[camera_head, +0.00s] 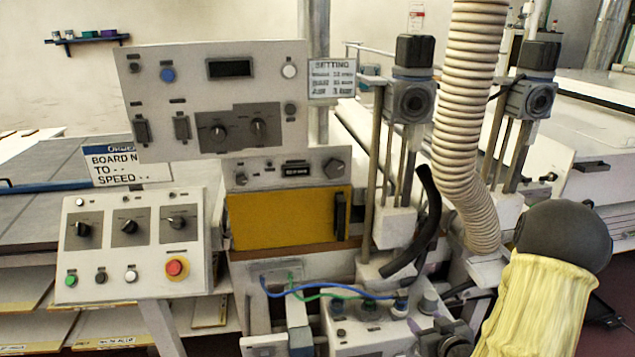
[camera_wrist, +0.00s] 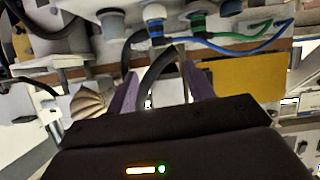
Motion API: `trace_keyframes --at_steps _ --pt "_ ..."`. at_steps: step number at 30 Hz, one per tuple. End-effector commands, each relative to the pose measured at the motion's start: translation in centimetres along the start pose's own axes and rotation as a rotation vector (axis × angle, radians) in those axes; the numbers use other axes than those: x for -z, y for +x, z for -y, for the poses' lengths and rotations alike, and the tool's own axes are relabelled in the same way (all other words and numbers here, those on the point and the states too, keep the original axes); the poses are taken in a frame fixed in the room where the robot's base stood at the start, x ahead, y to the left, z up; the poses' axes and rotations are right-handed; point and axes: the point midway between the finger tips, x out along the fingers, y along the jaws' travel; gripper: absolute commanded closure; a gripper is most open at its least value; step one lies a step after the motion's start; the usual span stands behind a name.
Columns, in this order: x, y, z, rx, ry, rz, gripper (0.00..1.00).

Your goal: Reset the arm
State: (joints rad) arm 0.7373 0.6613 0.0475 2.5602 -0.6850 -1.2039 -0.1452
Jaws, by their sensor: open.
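My gripper (camera_wrist: 160,88) shows its two purple fingers apart in the wrist view, with nothing held between them. A black hose (camera_wrist: 160,72) passes behind the gap between the fingers; whether it touches them I cannot tell. In the head view my arm, with a yellow sleeve and a dark grey round joint, comes in at the lower right. Part of my gripper (camera_head: 447,328) shows low there, close to the fittings at the front of the machine. Its fingertips are hard to make out.
The control panel (camera_head: 128,250) with a red button (camera_head: 177,267) stands left. A yellow panel (camera_head: 285,217) sits at the centre. Blue and green tubes (camera_head: 325,290) run just below it. A ribbed hose (camera_head: 460,130) hangs beside my arm. A black hose (camera_head: 425,225) curves nearby.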

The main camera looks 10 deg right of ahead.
Motion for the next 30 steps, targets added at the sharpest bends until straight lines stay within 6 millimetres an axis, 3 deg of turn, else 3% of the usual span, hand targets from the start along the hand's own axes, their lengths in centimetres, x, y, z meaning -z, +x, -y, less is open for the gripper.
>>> trace_keyframes --at_steps 8,14,20,30 --pt "2.0 -0.2 2.7 -0.005 -0.055 0.208 0.47" --pt "3.6 -2.0 5.6 -0.026 -0.064 0.408 0.47" --pt "5.2 -5.3 9.2 -0.038 -0.036 0.591 0.47" --pt "7.3 -13.3 16.4 0.004 0.055 0.872 0.47"
